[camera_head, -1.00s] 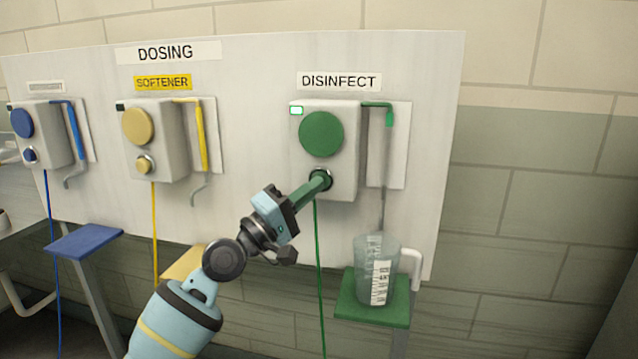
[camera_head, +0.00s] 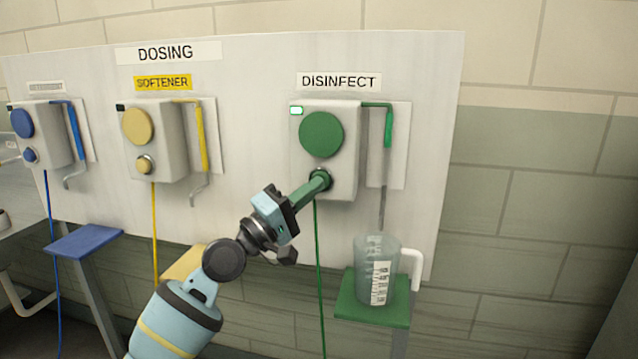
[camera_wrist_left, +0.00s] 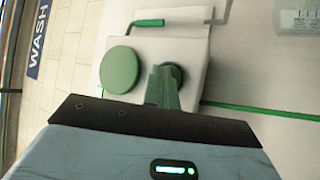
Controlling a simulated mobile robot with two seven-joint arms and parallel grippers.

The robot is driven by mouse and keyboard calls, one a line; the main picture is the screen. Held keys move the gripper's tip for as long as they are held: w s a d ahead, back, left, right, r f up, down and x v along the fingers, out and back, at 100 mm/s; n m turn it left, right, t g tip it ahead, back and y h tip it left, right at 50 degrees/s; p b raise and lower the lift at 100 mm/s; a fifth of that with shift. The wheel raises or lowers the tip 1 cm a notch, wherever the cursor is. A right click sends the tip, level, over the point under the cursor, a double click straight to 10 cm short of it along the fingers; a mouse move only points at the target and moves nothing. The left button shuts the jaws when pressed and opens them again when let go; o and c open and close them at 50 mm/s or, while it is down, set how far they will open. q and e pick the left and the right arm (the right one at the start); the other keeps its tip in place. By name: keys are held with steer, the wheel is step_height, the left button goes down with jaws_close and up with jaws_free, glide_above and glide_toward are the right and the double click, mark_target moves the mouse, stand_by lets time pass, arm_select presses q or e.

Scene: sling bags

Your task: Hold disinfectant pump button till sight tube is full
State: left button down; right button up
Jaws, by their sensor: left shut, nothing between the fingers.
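The disinfectant pump (camera_head: 345,165), a grey box with a large green disc (camera_head: 321,134), is on the board under the DISINFECT label (camera_head: 339,81). My left gripper (camera_head: 319,181) is shut and empty, its green fingertips against the pump button below the disc. The fingers hide most of the button. The wrist view also shows the left gripper (camera_wrist_left: 170,76) at the button, beside the green disc (camera_wrist_left: 119,70). The sight tube (camera_head: 388,128) right of the pump is green from its top bend partway down; below that it looks clear. My right gripper is not in view.
A clear measuring jug (camera_head: 375,270) stands on a green shelf (camera_head: 372,312) under the spout. A yellow softener pump (camera_head: 160,150) and a blue pump (camera_head: 40,135) are on the board to the left. A green hose (camera_head: 318,270) hangs below the disinfectant pump.

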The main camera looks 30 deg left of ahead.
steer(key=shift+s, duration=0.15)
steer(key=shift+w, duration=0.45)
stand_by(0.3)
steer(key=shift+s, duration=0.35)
arm_select(q)
steer(key=shift+s, duration=0.2)
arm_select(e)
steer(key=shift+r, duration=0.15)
arm_select(q)
steer(key=shift+s+d+p, duration=0.2)
steer(key=shift+s+p, duration=0.3)
steer(key=shift+s, duration=0.15)
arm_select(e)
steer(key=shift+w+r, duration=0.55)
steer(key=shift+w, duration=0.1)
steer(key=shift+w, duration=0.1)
